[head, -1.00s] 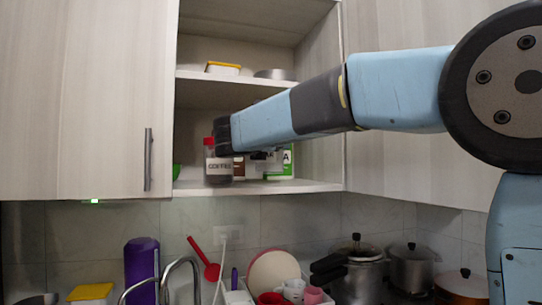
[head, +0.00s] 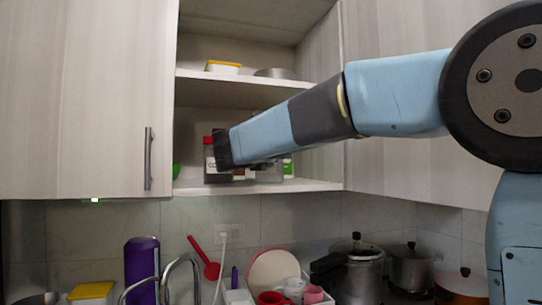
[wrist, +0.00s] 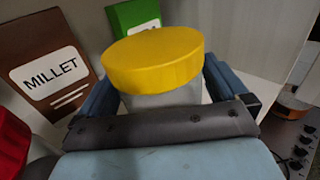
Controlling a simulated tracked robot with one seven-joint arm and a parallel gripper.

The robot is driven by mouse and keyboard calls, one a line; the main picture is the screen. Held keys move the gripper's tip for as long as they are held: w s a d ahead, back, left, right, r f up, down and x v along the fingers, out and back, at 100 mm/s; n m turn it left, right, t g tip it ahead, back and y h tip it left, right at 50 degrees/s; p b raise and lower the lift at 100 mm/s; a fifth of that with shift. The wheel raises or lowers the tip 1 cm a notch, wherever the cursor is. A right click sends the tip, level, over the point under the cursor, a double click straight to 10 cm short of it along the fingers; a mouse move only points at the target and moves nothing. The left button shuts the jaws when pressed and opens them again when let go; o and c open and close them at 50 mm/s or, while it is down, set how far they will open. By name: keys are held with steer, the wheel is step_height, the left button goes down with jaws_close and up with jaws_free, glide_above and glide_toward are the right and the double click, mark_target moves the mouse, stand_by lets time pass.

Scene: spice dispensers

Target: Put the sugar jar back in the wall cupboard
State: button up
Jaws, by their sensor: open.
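A jar with a yellow lid (wrist: 153,60) and a pale body stands between the fingers of my gripper (wrist: 162,92) in the wrist view. Its label is hidden, so I cannot read whether it says sugar. The fingers are open, one on each side of the jar below the lid. In the head view the jar's pale body (head: 270,174) shows partly under my arm, at the lower shelf of the open wall cupboard (head: 310,186). My gripper there is mostly hidden by my arm.
A red-lidded coffee jar (head: 217,175) stands left of my wrist on the same shelf. A brown millet box (wrist: 50,75) and a green box (wrist: 134,16) stand behind the yellow-lidded jar. The upper shelf holds a yellow-lidded tub (head: 222,67).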

steer(key=v, duration=1.2)
steer(key=s+d+f+m+g, duration=0.4)
steer(key=d+f+m, duration=0.3)
steer(key=d, duration=0.3)
steer(key=s+d+f+m+g, duration=0.4)
steer(key=d+f+m, duration=0.35)
steer(key=d, duration=0.35)
steer(key=s+d+f+m+g+y, duration=0.1)
steer(key=s+d+f+m+y, duration=0.1)
steer(key=s+f+m, duration=0.5)
steer(key=s+d+f+m+g+y, duration=0.2)
steer(key=s+f+m+y, duration=0.3)
steer(key=s+f+m, duration=0.3)
steer(key=shift+d+m, duration=0.55)
steer(key=shift+m, duration=0.4)
steer(key=shift+c, duration=0.4)
